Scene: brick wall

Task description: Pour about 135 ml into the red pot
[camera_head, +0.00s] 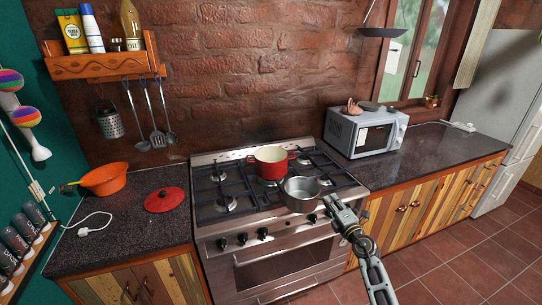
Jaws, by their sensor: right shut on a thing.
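The red pot (268,168) stands upright and uncovered on the back part of the stove, with a cream interior. A steel pot (301,200) is just in front of it and to the right, over the front part of the hob. It looks about level; I cannot tell whether it rests on the grate or hangs just above it. What is inside either pot is not clear. My right gripper (333,204) is shut on the steel pot at its right side. My left gripper is not in view.
The stove (270,262) has black grates. A red lid (165,200) and an orange bowl (106,180) are on the left counter. A microwave (350,142) stands on the right counter. A dark pan (382,32) hangs above. The right counter's front is clear.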

